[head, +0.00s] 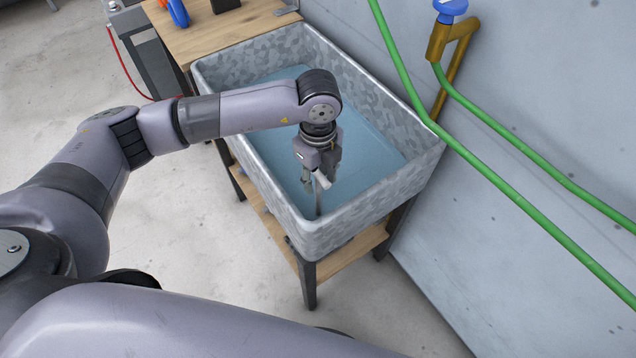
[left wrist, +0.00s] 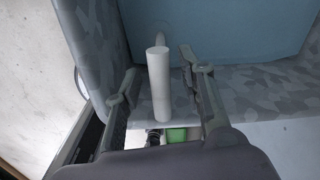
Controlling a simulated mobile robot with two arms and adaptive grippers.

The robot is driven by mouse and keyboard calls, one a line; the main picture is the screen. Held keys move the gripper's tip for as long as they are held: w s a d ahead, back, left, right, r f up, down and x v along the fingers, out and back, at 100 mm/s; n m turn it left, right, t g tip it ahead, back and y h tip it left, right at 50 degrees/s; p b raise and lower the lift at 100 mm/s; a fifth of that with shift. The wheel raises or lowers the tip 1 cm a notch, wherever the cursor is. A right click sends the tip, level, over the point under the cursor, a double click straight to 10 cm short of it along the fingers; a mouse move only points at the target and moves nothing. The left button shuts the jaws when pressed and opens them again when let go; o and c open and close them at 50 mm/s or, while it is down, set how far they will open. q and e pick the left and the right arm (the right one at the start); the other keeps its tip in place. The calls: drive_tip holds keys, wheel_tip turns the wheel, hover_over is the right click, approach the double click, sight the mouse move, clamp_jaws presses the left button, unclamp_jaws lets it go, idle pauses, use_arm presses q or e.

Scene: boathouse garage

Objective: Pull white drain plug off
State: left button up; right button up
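The white drain plug (left wrist: 159,88) shows in the left wrist view as a smooth upright-looking white cylinder near the sink wall. It also shows in the head view (head: 322,181), small and partly hidden by my gripper. My left gripper (head: 317,180) points down inside the grey sink (head: 425,163), near its front corner. Its two fingers are open, one on each side of the plug, with a visible gap on both sides in the left wrist view. A paler white form (left wrist: 161,30) shows beyond the plug's end. My right gripper is not in view.
Blue water (head: 370,160) fills the sink's lower part. The sink rests on a wooden-shelved stand (head: 350,252) by a grey wall. A green hose (head: 490,178) and a brass pipe with a blue handle (head: 450,12) are to the right. A wooden worktop (head: 215,38) adjoins behind.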

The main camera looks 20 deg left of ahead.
sight(318, 187)
use_arm(q)
wheel_tip(318, 187, down, 4)
drive_tip(key=shift+f, duration=0.1)
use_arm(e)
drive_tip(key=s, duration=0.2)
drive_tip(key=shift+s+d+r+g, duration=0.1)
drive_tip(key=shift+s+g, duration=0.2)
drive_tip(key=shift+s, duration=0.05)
use_arm(q)
drive_tip(key=shift+f, duration=0.1)
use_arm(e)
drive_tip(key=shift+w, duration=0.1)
use_arm(q)
drive_tip(key=c, duration=0.4)
clamp_jaws()
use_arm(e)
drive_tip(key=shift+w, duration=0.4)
